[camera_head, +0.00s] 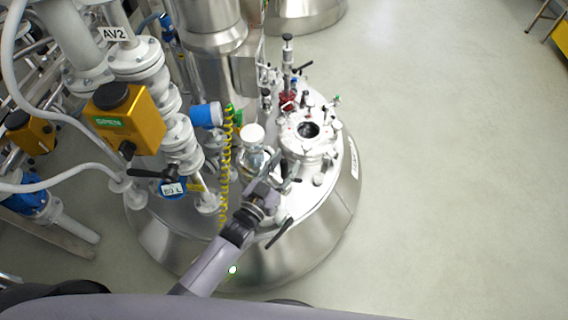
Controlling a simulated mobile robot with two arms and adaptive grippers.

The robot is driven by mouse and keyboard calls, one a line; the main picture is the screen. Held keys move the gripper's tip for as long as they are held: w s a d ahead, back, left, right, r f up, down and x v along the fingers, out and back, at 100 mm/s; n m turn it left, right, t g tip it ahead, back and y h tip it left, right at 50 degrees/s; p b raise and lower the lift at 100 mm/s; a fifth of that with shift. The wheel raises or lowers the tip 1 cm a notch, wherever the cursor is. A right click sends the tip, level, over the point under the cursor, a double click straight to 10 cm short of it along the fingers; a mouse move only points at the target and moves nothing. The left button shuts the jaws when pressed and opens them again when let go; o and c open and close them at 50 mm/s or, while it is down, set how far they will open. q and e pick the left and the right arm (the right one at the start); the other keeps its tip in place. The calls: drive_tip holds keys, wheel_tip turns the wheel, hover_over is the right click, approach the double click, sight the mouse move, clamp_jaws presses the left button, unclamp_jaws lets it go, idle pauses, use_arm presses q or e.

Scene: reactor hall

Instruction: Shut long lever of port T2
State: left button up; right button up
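The reactor vessel (345,195) stands in the middle, a steel dome with ports and fittings on its lid. My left gripper (276,166) reaches over the lid from the lower left, its fingers beside the flanged port with the dark round opening (308,130). The gap between its fingertips is too small to make out. A long dark lever (280,233) sticks out at the lid's front edge, just right of my gripper's wrist. Another black lever (303,68) shows at the back. No T2 label is readable, so I cannot tell which lever belongs to T2. My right gripper is out of view.
A clear bottle with a white cap (253,134) stands left of the gripper. A yellow coiled hose (227,160) hangs beside it. Piping with an orange valve box (125,118) crowds the left side.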

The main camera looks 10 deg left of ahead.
use_arm(q)
clamp_jaws()
idle(0.7)
